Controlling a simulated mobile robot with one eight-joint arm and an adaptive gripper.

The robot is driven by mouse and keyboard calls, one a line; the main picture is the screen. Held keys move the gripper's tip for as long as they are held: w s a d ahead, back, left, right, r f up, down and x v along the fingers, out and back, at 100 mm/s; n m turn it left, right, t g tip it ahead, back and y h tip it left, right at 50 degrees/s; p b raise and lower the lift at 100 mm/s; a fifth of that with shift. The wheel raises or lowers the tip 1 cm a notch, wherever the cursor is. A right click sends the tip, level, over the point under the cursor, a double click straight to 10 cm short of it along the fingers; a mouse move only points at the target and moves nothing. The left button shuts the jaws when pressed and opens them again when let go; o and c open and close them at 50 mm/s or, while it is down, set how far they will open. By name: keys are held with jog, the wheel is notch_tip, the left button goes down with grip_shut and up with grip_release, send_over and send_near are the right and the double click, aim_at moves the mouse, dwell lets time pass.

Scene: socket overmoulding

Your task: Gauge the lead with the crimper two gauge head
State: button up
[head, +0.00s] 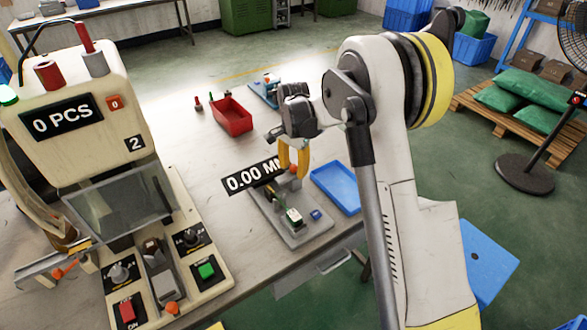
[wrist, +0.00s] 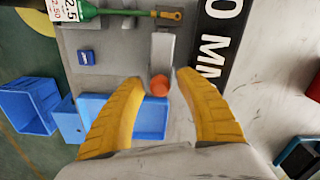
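The gauge (head: 287,228) is a grey plate on the bench with a black display reading 0.00 MM (head: 250,176). Its grey post or lever carries an orange ball knob (wrist: 160,86). My gripper (wrist: 161,78) is open, with its yellow fingertips on either side of the knob and visible gaps. In the head view my gripper (head: 291,172) is low over the gauge. The green lead (wrist: 95,11), with a brass terminal (wrist: 168,14) and white-red tag, lies across the gauge beside the post. The crimper (head: 95,150), marked 2, shows 0 PCS.
A blue tray (head: 337,190) lies right of the gauge, near the bench edge. A small blue button (head: 316,215) sits on the gauge plate. A red bin (head: 231,116) stands further back. Bare bench lies between the crimper and the gauge.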

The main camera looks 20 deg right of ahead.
aim_at(281, 178)
grip_shut()
jog(key=shift+s+a, duration=0.25)
jog(key=shift+a, duration=0.5)
jog(key=shift+s+a, duration=0.2)
jog(key=shift+a, duration=0.5)
jog(key=shift+s+a, duration=0.25)
jog(key=shift+a, duration=0.5)
jog(key=shift+o, duration=1.1)
grip_release()
jog(key=shift+a, duration=0.1)
notch_tip(281, 178, up, 12)
